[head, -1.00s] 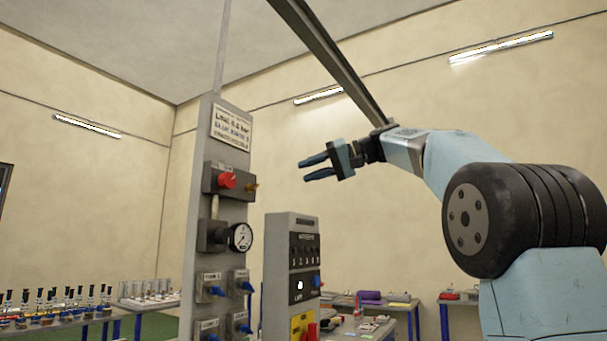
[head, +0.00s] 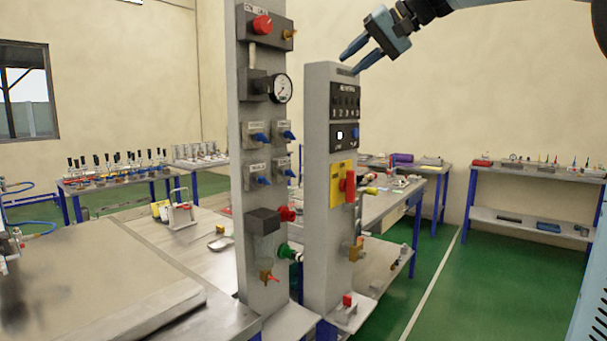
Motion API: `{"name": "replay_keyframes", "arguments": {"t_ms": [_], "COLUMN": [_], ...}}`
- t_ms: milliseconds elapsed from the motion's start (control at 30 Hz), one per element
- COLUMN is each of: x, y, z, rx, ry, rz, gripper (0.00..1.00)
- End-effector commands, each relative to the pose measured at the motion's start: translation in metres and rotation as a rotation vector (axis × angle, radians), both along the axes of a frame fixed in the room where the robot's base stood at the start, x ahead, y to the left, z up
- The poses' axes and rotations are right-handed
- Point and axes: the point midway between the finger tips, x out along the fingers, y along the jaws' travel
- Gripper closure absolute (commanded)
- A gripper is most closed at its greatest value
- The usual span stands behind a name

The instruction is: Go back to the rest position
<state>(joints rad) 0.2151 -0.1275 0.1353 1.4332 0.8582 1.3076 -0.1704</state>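My gripper (head: 352,62) is at the top of the head view, right of centre. Its two blue fingers are spread apart with nothing between them, pointing left and down. It appears just above and right of the top of the grey control column (head: 345,190); how far apart they are in depth I cannot tell. My blue arm runs from the gripper out past the right edge.
A taller grey panel (head: 240,180) with a red knob (head: 262,25), a gauge (head: 283,88) and blue valve handles stands left of the column. A bench (head: 100,275) fills the lower left. Tables (head: 515,174) line the walls. Green floor (head: 490,290) is clear at right.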

Motion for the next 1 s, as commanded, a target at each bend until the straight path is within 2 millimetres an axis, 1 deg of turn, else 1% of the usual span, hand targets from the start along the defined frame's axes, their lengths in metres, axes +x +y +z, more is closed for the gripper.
{"name": "replay_keyframes", "arguments": {"t_ms": [33,267,300,467,500,700,800,833,900,1000], "x": [-0.015,-0.077,-0.089,-0.139,-0.152,-0.213,-0.236,-0.241,-0.251,-0.259], "y": [-0.001,-0.026,-0.031,-0.056,-0.062,-0.094,-0.106,-0.109,-0.114,-0.119], "z": [-0.019,-0.112,-0.128,-0.195,-0.212,-0.296,-0.328,-0.336,-0.351,-0.362], "rx": [-0.039,-0.233,-0.268,-0.405,-0.438,-0.597,-0.658,-0.671,-0.699,-0.721], "ry": [0.020,0.090,0.097,0.125,0.130,0.138,0.136,0.135,0.133,0.129], "rz": [-0.025,-0.149,-0.166,-0.225,-0.235,-0.268,-0.272,-0.272,-0.271,-0.271], "gripper": [0.68,0.68,0.68,0.68,0.68,0.68,0.68,0.68,0.68,0.68]}}
